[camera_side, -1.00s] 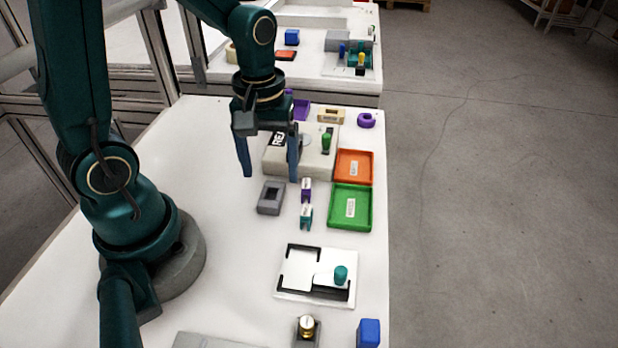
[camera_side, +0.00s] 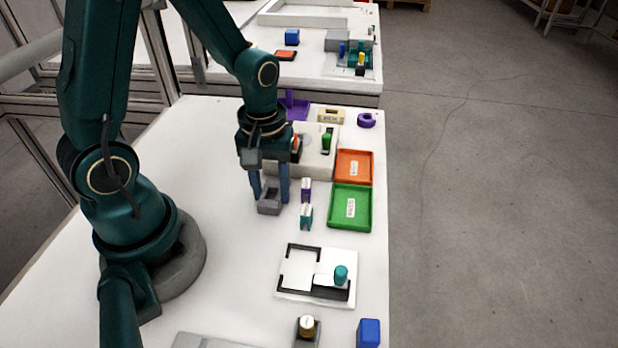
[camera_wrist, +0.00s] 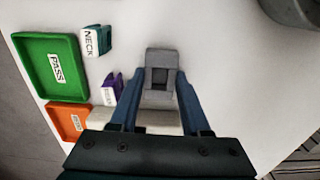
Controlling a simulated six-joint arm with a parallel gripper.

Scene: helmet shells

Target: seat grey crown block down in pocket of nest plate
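The grey crown block (camera_side: 269,207), with a dark recess in its top, stands on the white table in the middle of the side view. It also shows in the wrist view (camera_wrist: 162,58). My gripper (camera_side: 270,195) points down around it, one blue finger on each side. The fingers look closed against its sides, with no clear gap. The block appears to be still on the table. The nest plate (camera_side: 312,292) is white with black corner brackets around an empty-looking pocket, nearer the camera and to the right. A teal knob (camera_side: 341,273) stands on its right part.
Small purple (camera_side: 306,187) and teal (camera_side: 306,217) blocks stand just right of my gripper. Green (camera_side: 365,227) and orange (camera_side: 368,155) trays lie farther right. A beige fixture (camera_side: 318,165) stands behind. The table between the block and nest plate is clear.

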